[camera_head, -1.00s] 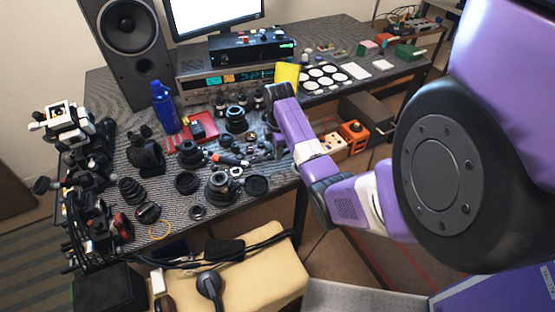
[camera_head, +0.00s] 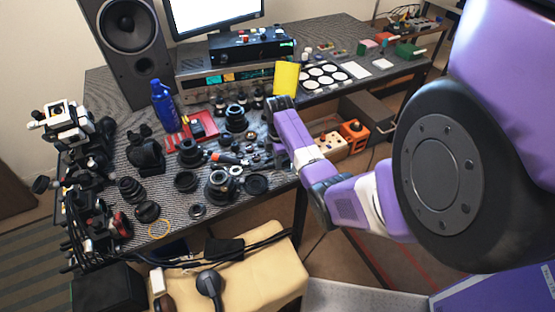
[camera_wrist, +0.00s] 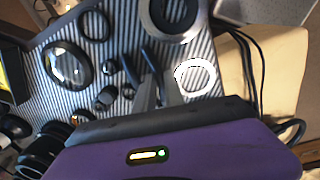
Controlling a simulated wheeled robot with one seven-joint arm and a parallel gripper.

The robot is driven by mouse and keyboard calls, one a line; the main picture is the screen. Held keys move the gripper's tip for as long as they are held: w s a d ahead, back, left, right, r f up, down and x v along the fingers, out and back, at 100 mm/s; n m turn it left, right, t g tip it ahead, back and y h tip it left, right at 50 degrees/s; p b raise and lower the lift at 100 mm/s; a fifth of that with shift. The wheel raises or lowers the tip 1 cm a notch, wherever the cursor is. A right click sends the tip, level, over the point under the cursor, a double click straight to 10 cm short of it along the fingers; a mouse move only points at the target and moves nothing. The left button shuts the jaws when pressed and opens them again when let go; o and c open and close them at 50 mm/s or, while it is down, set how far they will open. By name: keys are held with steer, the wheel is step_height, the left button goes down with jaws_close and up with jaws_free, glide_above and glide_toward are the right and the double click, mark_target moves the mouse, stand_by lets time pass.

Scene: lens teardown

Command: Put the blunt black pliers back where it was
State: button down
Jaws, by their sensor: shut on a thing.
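The blunt black pliers (camera_wrist: 131,73) show in the wrist view as slim dark handles between and just beyond my fingers. My gripper (camera_wrist: 147,92) is shut on them over the striped mat; its grey fingers hide part of the tool. I cannot tell whether the pliers touch the mat. In the head view, my gripper and the pliers are mostly hidden by my wrist and the crowded small parts by the table's right front side.
An orange-handled tool (camera_head: 228,158) lies left of my wrist. A blue bottle (camera_head: 163,105) stands farther left.

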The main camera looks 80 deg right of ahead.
steer(key=c, duration=1.4)
jaws_free()
steer(key=shift+c, duration=0.2)
step_height(320, 180, up, 13)
steer(key=shift+s+a, duration=0.15)
steer(key=shift+a, duration=0.05)
